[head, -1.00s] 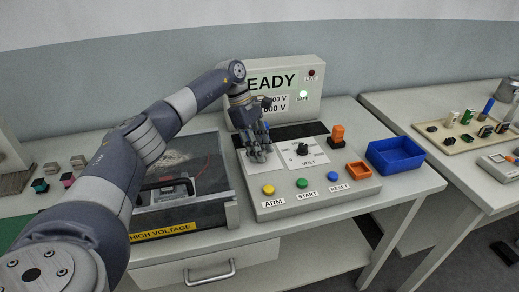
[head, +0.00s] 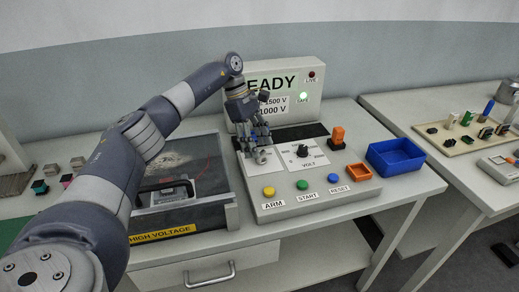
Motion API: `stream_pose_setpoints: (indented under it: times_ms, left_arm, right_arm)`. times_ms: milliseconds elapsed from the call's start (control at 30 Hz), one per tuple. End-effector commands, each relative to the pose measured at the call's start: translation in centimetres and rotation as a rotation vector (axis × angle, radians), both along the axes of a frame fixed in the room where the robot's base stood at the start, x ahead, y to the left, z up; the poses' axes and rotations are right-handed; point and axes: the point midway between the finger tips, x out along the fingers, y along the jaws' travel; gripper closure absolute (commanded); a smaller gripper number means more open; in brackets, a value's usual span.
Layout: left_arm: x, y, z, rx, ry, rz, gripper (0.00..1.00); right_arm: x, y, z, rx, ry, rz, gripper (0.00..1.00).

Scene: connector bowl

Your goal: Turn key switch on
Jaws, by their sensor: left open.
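My left gripper (head: 256,146) is open over the left part of the sloped control panel (head: 345,187), with its fingers pointing down. A small grey part (head: 261,157) shows at the fingertips; I cannot tell whether it is the key switch or part of a finger. The white plate (head: 247,166) under the gripper is partly covered. The display box (head: 310,79) behind reads "EADY", its start hidden by my arm, with the green SAFE lamp (head: 303,97) lit and the LIVE lamp (head: 311,76) dark. My right gripper is out of view.
The panel also has a black VOLT knob (head: 303,150), yellow ARM (head: 269,191), green START (head: 302,184) and blue RESET (head: 333,178) buttons.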

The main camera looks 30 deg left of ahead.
Motion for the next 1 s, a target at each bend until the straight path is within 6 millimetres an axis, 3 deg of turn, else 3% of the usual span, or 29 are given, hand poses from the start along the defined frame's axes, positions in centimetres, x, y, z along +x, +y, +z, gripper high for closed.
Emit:
stream_pose_setpoints:
  times_ms: [200,433,600,1000]
  left_arm:
    - [0.0,1.9,4.7,-0.001,-0.004,0.003,0.48]
    - [-0.1,3.2,8.0,0.0,-0.003,0.0,0.48]
    - [-0.2,3.6,8.8,0.0,0.0,-0.001,0.48]
    - [-0.2,3.7,8.9,0.0,0.0,-0.001,0.48]
  right_arm:
    - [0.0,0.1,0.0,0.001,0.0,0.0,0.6]
    - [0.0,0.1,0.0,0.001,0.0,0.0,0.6]
    - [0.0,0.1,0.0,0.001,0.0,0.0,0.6]
    - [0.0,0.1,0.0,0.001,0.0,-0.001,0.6]
